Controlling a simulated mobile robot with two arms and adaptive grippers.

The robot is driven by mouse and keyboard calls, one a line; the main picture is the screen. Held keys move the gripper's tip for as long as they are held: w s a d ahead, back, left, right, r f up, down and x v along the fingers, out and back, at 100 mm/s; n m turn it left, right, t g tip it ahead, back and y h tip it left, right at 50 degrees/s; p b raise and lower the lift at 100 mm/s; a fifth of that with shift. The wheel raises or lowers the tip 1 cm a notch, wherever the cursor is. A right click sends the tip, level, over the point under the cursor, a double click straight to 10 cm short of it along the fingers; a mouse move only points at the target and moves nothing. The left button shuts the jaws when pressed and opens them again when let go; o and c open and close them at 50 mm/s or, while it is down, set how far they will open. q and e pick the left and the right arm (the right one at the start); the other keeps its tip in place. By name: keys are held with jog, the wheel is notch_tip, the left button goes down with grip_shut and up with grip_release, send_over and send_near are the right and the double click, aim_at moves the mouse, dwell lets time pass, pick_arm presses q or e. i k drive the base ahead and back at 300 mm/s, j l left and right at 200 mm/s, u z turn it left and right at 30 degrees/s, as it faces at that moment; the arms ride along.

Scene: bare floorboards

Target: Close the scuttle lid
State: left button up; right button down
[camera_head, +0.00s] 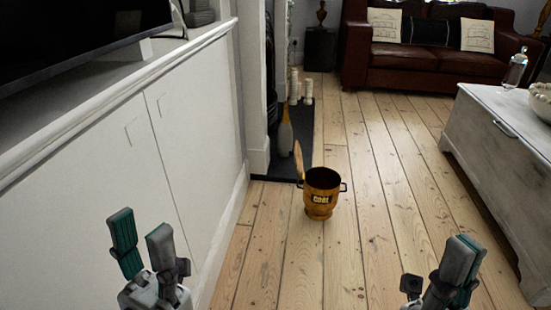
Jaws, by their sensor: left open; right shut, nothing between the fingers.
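An orange-brown coal scuttle (320,194) with a dark "COAL" label stands upright on the floorboards, a little right of the picture's middle. Its lid (299,161) stands open, roughly upright at the left side of the rim. The dark inside of the scuttle shows, and a small handle sticks out at its right. My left gripper (141,238) is open and empty at the lower left, in front of the white cabinet. My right gripper (462,262) is shut and empty at the lower right. Both grippers are nearer the camera than the scuttle and well apart from it.
A white cabinet (150,160) with a television (70,35) runs along the left. A dark hearth (291,130) with candles and a bottle-shaped object (285,135) lies behind the scuttle. A white chest (503,150) stands right; a brown sofa (420,65) is far back. Floor around the scuttle's front is clear.

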aim_at(297, 153)
jog(key=i+u, duration=0.15)
jog(key=u, duration=0.25)
jog(key=i+l+u, duration=0.1)
jog(key=u, duration=0.25)
jog(key=i+l+u, duration=0.15)
jog(key=u, duration=0.25)
jog(key=i+l+u, duration=0.1)
jog(key=i+l, duration=0.25)
jog(key=l, duration=0.3)
jog(key=i+l+u, duration=0.15)
jog(key=i+l, duration=0.2)
jog(key=l, duration=0.3)
jog(key=i+l+u, duration=0.15)
jog(key=l, duration=0.2)
